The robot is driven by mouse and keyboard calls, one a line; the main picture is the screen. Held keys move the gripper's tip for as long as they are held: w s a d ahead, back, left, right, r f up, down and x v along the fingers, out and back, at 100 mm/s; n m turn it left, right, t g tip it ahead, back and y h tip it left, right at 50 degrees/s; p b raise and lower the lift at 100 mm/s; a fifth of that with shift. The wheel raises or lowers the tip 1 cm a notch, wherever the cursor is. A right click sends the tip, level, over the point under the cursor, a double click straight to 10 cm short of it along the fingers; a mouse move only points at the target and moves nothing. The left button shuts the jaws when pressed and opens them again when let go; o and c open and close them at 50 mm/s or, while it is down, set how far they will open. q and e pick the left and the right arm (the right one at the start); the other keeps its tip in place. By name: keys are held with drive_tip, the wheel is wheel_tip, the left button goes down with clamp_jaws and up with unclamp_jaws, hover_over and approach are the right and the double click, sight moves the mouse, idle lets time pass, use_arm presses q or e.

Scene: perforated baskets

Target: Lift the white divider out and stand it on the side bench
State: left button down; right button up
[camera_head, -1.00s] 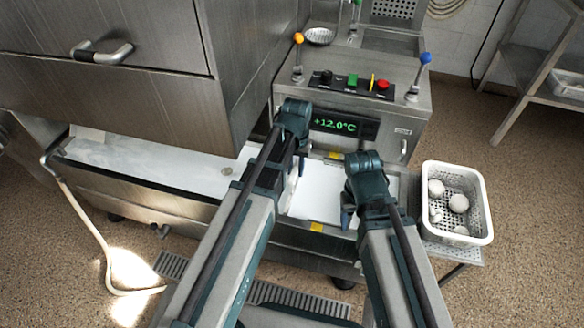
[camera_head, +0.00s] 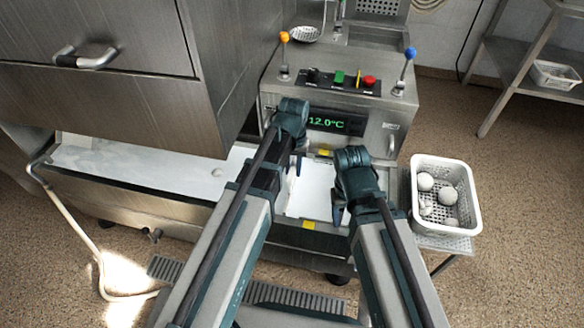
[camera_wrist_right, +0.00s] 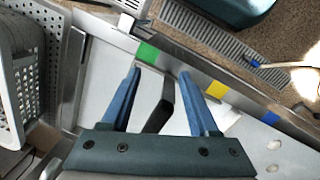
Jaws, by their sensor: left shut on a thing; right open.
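My left gripper (camera_head: 298,166) points down into the metal trough and is shut, with its fingertips at a thin white edge, which appears to be the white divider (camera_head: 288,188). Most of the divider is hidden behind my left arm, so I cannot tell whether it is raised. My right gripper (camera_head: 341,208) is over the trough's right part. In the right wrist view its two blue fingers (camera_wrist_right: 160,92) are spread with a gap between them.
The side bench (camera_head: 440,240) stands right of the trough (camera_head: 310,238) and holds a white perforated basket (camera_head: 474,215) with several pale balls. A steel cabinet (camera_head: 110,115) overhangs the trough's left part. A control unit (camera_head: 385,105) with upright levers stands behind.

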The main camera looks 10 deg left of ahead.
use_arm(q)
drive_tip(key=shift+r+p, duration=1.3)
use_arm(e)
drive_tip(key=shift+r, duration=1.3)
